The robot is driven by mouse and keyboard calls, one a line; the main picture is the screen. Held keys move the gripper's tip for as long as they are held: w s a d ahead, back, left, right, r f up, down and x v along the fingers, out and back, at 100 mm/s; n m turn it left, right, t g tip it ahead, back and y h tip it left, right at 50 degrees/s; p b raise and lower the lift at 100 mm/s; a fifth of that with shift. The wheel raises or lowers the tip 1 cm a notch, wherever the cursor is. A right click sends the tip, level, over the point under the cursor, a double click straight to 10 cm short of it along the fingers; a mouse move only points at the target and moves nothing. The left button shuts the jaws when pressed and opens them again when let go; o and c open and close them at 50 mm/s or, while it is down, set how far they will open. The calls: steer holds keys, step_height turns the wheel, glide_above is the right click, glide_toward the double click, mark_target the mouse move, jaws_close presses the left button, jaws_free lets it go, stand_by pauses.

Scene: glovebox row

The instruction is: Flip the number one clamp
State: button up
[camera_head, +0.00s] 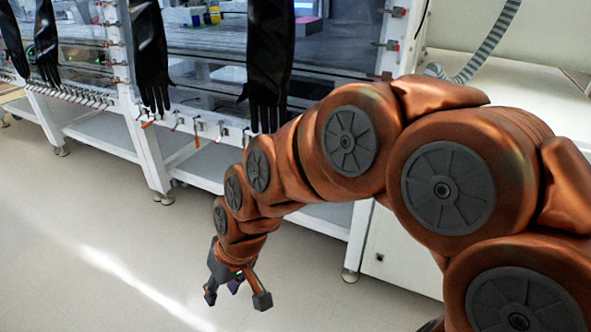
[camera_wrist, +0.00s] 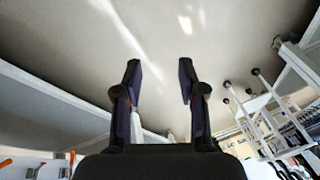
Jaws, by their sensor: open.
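Small clamps line the glovebox frame in the head view. Some sit on the right post, such as one clamp (camera_head: 390,45), and others with orange parts hang along the lower front rail, such as one clamp (camera_head: 196,138). I cannot tell which is number one. In the wrist view, orange-tipped fittings (camera_wrist: 72,158) show at the lower left. My gripper (camera_head: 237,291) hangs low over the floor in front of the glovebox stand, apart from all clamps. Its two fingers (camera_wrist: 159,68) are spread with nothing between them.
Black gloves (camera_head: 268,70) hang from the glovebox front above the rail. A white stand with a lower shelf (camera_head: 103,133) and legs runs along the row. A white cabinet (camera_head: 400,250) stands behind my arm. The floor (camera_head: 60,240) at the left is clear.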

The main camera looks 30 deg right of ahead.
steer(key=w+r+m+t+b, duration=0.2)
steer(key=w+t, duration=0.3)
steer(key=w, duration=0.8)
steer(key=w+r+m+t+b, duration=0.15)
steer(key=w+t, duration=0.35)
steer(key=w, duration=0.8)
steer(key=w+d+m+t+h+b, duration=0.1)
steer(key=w+d+m+t+h, duration=0.2)
steer(key=w+d+m+h, duration=0.5)
steer(key=s+d+f+m+g+h+b, duration=0.1)
steer(key=s+d+f+g+h, duration=0.15)
steer(key=d, duration=0.55)
steer(key=s+d+f+m+g+h+b, duration=0.1)
steer(key=s+d+f+m+h, duration=0.1)
steer(key=d+h, duration=0.35)
steer(key=s+d+f+m+g+h+b, duration=0.1)
steer(key=s+d+f+g+h, duration=0.15)
steer(key=d, duration=0.65)
steer(key=shift+b+x, duration=1.15)
steer(key=shift+x, duration=2.7)
jaws_close()
